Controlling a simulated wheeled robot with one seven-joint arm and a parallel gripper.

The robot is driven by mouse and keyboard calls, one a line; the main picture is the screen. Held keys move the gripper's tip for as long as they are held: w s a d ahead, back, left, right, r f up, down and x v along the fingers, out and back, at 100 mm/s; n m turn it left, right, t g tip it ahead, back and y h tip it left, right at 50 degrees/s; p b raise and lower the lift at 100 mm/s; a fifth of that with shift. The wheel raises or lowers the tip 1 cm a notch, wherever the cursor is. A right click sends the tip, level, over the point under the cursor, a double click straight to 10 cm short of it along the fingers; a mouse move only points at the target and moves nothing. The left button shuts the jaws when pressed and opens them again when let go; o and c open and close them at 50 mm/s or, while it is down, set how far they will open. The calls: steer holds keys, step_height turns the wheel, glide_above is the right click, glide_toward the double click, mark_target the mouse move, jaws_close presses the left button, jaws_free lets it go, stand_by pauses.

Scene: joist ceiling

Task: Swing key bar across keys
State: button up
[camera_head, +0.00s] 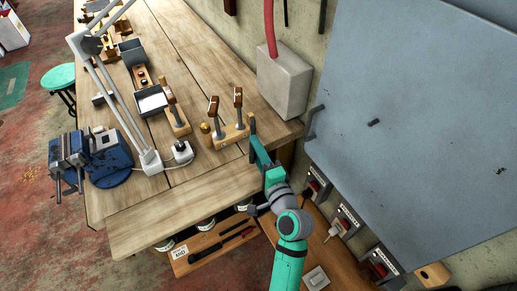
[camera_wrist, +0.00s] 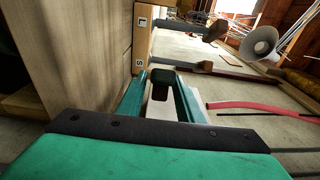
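A wooden block (camera_head: 230,137) stands near the right end of the workbench, with two upright brown-topped keys, a left key (camera_head: 213,106) and a right key (camera_head: 238,98). A small brass knob (camera_head: 206,128) shows at its left end. In the wrist view the block (camera_wrist: 140,42) carries the letters L and S, and the brown key tops (camera_wrist: 214,32) stick out to the right. I cannot make out the key bar for certain. My gripper (camera_head: 252,124) is at the block's right end; whether it touches is unclear. Its teal fingers (camera_wrist: 163,76) show in the wrist view; their closure is unclear.
A grey wall box (camera_head: 285,80) with a red conduit stands behind the block. A large grey panel (camera_head: 410,120) fills the right. A blue vise (camera_head: 105,160), a lamp and small trays are on the left of the bench (camera_head: 185,205).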

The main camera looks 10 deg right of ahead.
steer(key=shift+s+d, duration=0.1)
steer(key=shift+d, duration=0.15)
steer(key=shift+s+d, duration=0.1)
steer(key=shift+s, duration=0.2)
steer(key=v, duration=1)
steer(key=shift+c, duration=0.2)
